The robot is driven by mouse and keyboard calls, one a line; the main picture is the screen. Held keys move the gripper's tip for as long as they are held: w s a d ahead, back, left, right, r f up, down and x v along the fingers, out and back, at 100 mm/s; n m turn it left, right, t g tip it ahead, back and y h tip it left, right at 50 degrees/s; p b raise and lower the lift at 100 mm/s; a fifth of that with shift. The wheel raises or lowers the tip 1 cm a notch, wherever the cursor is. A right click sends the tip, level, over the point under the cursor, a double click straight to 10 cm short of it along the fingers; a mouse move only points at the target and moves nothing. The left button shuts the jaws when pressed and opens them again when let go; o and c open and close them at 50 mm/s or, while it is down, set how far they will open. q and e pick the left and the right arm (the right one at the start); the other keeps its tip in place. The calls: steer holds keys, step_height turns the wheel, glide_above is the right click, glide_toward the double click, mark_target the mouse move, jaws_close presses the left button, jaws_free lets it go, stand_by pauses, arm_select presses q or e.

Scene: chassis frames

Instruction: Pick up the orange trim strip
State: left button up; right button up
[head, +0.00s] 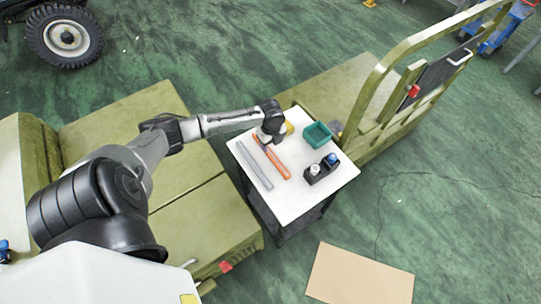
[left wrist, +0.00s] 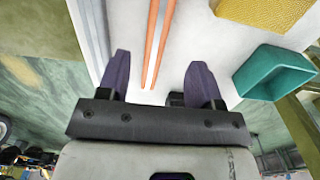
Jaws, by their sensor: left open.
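The orange trim strip (head: 278,163) lies on the white tabletop (head: 308,199), beside a longer grey strip (head: 255,165). In the left wrist view the orange strip (left wrist: 150,50) shows as two parallel orange edges with a pale band between them. My left gripper (head: 265,139) is above the table at the far end of the orange strip. In the left wrist view its fingers (left wrist: 160,80) are spread apart, with the strip's end showing between them and nothing held. Whether the fingers touch the table is unclear. My right gripper is not in view.
A green bin (head: 317,134) stands right of the gripper, with a yellow item (head: 289,128) beside it. A dark holder (head: 322,170) with a white-topped and a blue-topped item stands at the table's right. Olive carts flank the table. A cardboard sheet (head: 360,276) lies on the floor.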

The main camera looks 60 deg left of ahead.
mark_target(271, 153)
arm_select(q)
steer(key=shift+s+d+f+b, duration=0.1)
steer(key=shift+f+b, duration=0.35)
steer(key=shift+f, duration=1.45)
steer(key=shift+s+f+b, duration=0.1)
steer(key=shift+f+b, duration=0.35)
steer(key=shift+f, duration=1.4)
steer(key=c, duration=1)
jaws_close()
steer(key=shift+r, duration=0.2)
